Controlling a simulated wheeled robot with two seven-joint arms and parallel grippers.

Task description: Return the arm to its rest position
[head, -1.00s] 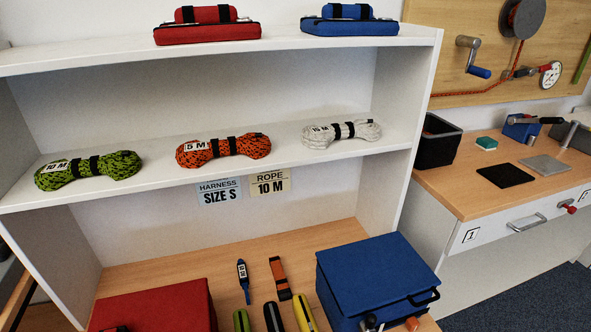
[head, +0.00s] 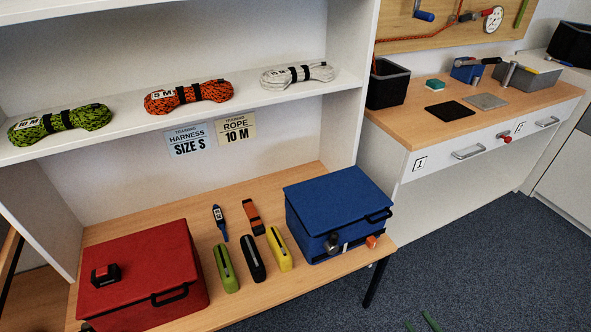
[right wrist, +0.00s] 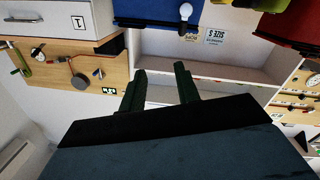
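My right gripper (head: 420,322) shows only as two dark green fingertips at the bottom edge of the head view, over the blue floor. In the right wrist view my right gripper (right wrist: 160,68) has its fingers apart with nothing between them. It is clear of the bench and the shelf. My left gripper is not in the head view, and neither arm's links show there.
A wooden bench (head: 320,262) holds a red case (head: 150,255), a blue case (head: 335,200) and several small tools between them. Rope bundles lie on the white shelf (head: 240,115) above. A drawer counter (head: 420,125) stands at right. The floor (head: 480,240) ahead is open.

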